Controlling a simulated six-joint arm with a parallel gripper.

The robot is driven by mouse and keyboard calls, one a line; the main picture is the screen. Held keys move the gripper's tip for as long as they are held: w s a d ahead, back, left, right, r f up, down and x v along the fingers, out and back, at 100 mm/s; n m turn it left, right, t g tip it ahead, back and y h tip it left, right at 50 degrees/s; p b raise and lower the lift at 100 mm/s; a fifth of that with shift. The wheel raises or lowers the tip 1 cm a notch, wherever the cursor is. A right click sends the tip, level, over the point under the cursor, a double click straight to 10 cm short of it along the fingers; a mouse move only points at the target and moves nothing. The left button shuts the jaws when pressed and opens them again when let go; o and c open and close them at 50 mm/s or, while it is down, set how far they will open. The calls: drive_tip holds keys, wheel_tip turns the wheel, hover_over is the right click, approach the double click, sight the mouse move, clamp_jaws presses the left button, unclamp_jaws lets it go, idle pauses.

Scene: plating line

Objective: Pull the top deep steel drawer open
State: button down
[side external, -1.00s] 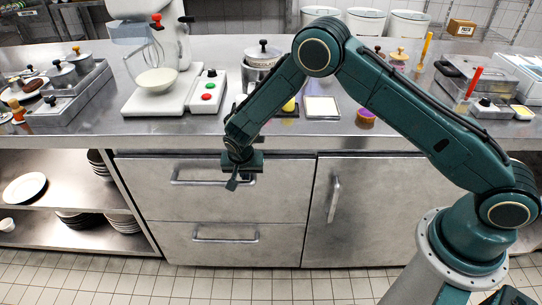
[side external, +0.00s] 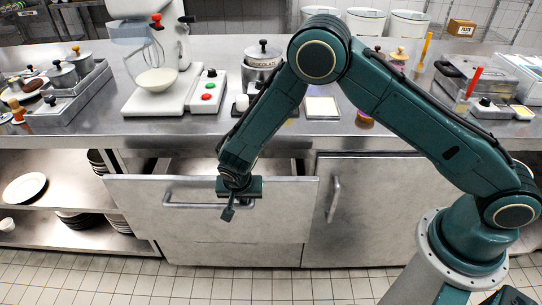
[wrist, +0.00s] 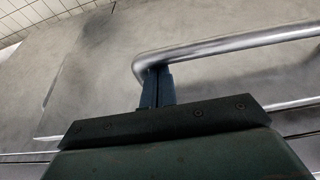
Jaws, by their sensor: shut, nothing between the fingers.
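The top steel drawer (side external: 285,205) stands partly open under the counter, its front pulled out and a dark gap showing behind its upper edge. Its bar handle (side external: 185,205) runs across the front. My gripper (side external: 228,213) is at the right part of this handle, fingers pointing down. In the wrist view the handle (wrist: 225,45) bends near my shut fingers (wrist: 154,72), which reach up to its curved end. The fingers are shut with nothing between them. Whether they touch the bar or sit behind it I cannot tell.
The lower drawer front (side external: 200,254) is shut beneath. A cabinet door (side external: 375,210) with a vertical handle is shut to the right. Open shelves with plates (side external: 24,187) are at the left. The counter above holds a mixer (side external: 160,60), pots and boxes. The tiled floor in front is clear.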

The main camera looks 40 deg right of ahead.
drive_tip(key=s+a, duration=1.7)
drive_tip(key=shift+s+a, duration=0.2)
drive_tip(key=shift+a, duration=0.05)
drive_tip(key=shift+r, duration=0.1)
drive_tip(key=v, duration=0.9)
drive_tip(key=shift+r, duration=0.35)
drive_tip(key=shift+s, duration=0.1)
drive_tip(key=w+d+r+n+y, duration=0.2)
drive_tip(key=w+d+r+n, duration=0.15)
drive_tip(key=d+r, duration=1.55)
drive_tip(key=s+d+r+n+t, duration=0.1)
drive_tip(key=s+d+r+n, duration=0.1)
drive_tip(key=s+d+r, duration=0.2)
drive_tip(key=s+d+r+n+t, duration=0.1)
drive_tip(key=s+d+r+n, duration=0.2)
drive_tip(key=s+d, duration=0.6)
drive_tip(key=d, duration=0.3)
drive_tip(key=shift+s+d+r+t+y, duration=0.2)
drive_tip(key=shift+s+r+t+y, duration=0.05)
drive_tip(key=shift+r+t+y, duration=0.15)
